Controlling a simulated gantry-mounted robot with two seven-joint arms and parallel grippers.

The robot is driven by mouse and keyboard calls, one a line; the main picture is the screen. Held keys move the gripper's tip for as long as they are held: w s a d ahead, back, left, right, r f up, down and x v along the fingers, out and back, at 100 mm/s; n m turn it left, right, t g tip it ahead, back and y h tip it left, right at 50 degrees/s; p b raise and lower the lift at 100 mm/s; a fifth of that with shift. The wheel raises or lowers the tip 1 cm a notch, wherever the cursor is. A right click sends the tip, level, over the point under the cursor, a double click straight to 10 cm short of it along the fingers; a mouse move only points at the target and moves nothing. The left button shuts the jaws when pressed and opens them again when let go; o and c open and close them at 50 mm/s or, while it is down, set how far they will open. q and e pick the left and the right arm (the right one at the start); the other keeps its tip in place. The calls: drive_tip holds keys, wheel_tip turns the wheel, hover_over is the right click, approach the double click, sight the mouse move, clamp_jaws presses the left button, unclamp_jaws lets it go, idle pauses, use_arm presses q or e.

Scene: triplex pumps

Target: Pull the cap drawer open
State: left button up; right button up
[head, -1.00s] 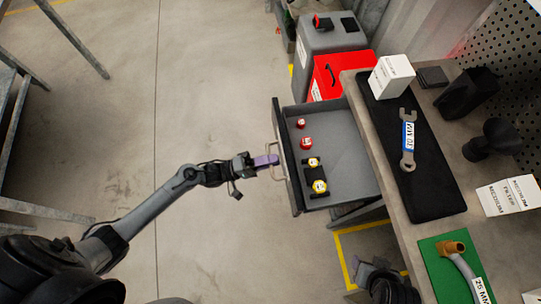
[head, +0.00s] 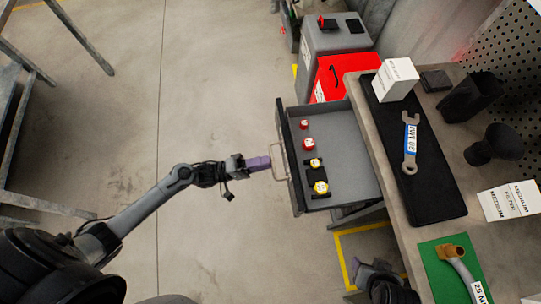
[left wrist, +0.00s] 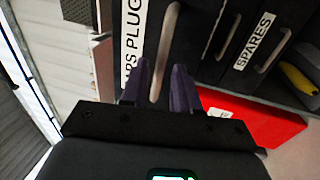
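The cap drawer (head: 345,140) stands pulled out from the bench in the head view, with its inside showing. Two red caps (head: 308,144) and two yellow-and-black caps (head: 320,187) lie in it. Its bar handle (head: 279,160) is on the front, which carries a label partly reading "PS PLUG" (left wrist: 133,40) in the left wrist view. My left gripper (head: 268,162) is just in front of the handle. Its purple fingers (left wrist: 160,80) are apart, and the handle (left wrist: 168,45) appears in line with the gap. My right gripper (head: 375,275) is at the bottom, its fingers unclear.
The bench (head: 440,190) holds a black mat with a wrench (head: 411,145), white boxes (head: 395,78) and a green mat (head: 445,285). A red toolbox (head: 340,76) stands behind the drawer. A "SPARES" drawer (left wrist: 255,40) shows in the left wrist view. The floor left of the drawer is clear.

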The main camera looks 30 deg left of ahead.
use_arm(q)
drive_tip(key=v, duration=0.7)
drive_tip(key=shift+s+a+p, duration=0.25)
drive_tip(key=shift+a+p, duration=0.05)
drive_tip(key=shift+p, duration=0.05)
drive_tip(key=shift+s, duration=0.1)
